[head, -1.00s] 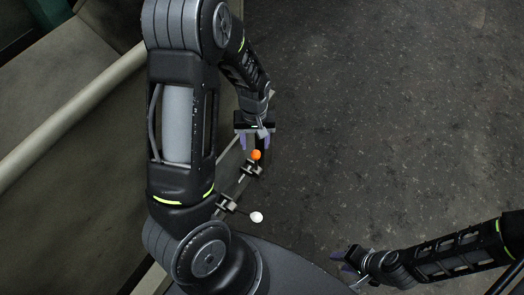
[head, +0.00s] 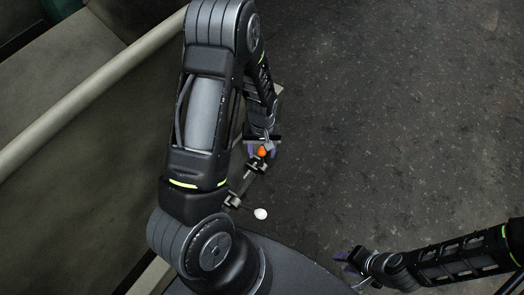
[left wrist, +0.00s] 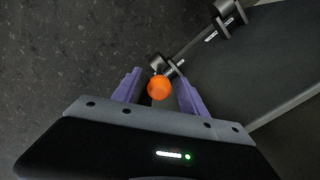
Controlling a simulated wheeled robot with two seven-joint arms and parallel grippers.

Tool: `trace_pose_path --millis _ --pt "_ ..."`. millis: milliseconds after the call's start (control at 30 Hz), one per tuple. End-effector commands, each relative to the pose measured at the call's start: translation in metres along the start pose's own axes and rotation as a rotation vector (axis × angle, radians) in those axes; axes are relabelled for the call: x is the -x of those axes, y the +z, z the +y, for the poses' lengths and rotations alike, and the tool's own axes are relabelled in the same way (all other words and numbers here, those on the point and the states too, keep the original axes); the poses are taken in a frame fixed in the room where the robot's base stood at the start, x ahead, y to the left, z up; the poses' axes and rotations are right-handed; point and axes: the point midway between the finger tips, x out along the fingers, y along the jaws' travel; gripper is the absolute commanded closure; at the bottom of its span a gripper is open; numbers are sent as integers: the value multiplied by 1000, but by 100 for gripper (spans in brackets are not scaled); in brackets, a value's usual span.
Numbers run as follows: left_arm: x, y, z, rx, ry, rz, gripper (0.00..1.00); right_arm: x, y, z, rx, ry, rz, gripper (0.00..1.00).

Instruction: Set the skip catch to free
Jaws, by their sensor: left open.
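An orange ball knob (head: 262,152) sits on a lever at the far end of a dark rail (head: 243,186). A white ball knob (head: 260,213) is on a second lever nearer to me. I cannot tell from the pictures which lever is the skip catch; the small labels are unreadable. My left gripper (head: 264,147) is open with its purple fingers on either side of the orange knob. In the left wrist view the orange knob (left wrist: 159,88) lies between the fingers, with a gap on both sides. My right gripper (head: 346,260) is at the lower right, away from the levers.
A pale horizontal bar (head: 95,90) and a machine's flat grey surfaces (head: 85,150) lie on the left. Dark speckled floor (head: 400,110) is open to the right. In the left wrist view the rail (left wrist: 205,38) runs to the upper right.

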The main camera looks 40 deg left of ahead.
Motion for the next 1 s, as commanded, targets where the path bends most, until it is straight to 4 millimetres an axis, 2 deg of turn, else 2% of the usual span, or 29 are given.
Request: trace_pose_path --millis 233,833,1000 --pt "0 0 0 0 1 1 50 0 0 0 0 0 0 64" --pt "0 0 0 0 0 1 100 0 0 0 0 0 0 64" --pt "0 0 0 0 0 1 100 0 0 0 0 0 0 64"
